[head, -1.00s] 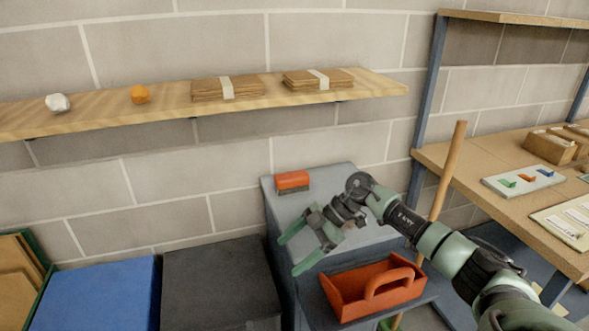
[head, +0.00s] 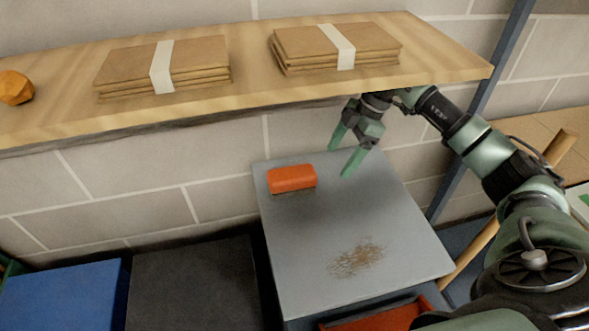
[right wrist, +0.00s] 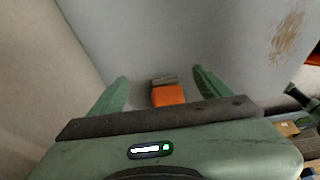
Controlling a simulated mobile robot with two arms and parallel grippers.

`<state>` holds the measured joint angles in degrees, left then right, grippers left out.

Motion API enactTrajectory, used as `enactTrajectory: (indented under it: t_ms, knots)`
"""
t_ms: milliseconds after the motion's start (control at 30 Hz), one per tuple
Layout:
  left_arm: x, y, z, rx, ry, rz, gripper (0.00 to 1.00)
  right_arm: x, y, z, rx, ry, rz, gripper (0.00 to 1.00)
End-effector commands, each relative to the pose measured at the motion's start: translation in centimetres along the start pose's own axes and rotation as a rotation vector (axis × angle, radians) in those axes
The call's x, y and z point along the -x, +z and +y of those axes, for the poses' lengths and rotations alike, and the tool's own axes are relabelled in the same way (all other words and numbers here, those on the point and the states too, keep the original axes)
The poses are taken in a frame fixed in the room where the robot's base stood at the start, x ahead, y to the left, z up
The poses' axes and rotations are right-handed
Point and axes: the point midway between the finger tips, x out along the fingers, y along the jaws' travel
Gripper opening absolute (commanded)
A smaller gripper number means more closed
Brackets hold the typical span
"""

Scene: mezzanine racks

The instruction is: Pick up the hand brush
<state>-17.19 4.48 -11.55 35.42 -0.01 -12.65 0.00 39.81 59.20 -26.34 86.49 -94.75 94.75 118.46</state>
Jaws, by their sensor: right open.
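The hand brush (head: 291,179) has an orange-red block and lies on the grey cabinet top (head: 330,225), near its back left corner by the wall. In the right wrist view the brush (right wrist: 168,95) shows between the two fingers, orange with a grey-brown strip at its far side. My right gripper (head: 340,162) is open and empty, above and to the right of the brush, its green fingers apart. In the right wrist view the right gripper (right wrist: 160,84) points down toward the top. My left gripper is not in view.
A wooden shelf (head: 240,95) with bundled cardboard (head: 190,70) and an orange lump (head: 15,88) hangs over the cabinet's back, close to my right gripper. Brown debris (head: 357,258) lies on the cabinet top. A red tote (head: 375,318) is in front. A wooden pole (head: 470,252) leans at right.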

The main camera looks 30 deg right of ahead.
Motion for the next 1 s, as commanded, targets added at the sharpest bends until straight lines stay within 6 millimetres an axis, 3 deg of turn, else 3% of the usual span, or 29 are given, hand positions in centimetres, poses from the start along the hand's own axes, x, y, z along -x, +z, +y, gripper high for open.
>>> enactTrajectory:
  t_ms: [200, 433, 733, 1000]
  knots:
    - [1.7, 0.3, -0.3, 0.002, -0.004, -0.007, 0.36, -1.6, -4.8, 0.0, 0.005, -0.001, 0.004, 0.78]
    - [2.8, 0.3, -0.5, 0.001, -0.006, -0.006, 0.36, -3.2, -8.7, 0.0, 0.003, 0.0, 0.003, 0.78]
    - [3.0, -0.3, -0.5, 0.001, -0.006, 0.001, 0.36, -4.6, -9.7, 0.0, 0.0, -0.001, 0.002, 0.78]
    - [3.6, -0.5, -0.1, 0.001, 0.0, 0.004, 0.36, -8.3, -9.7, 0.0, 0.0, -0.001, 0.003, 0.78]
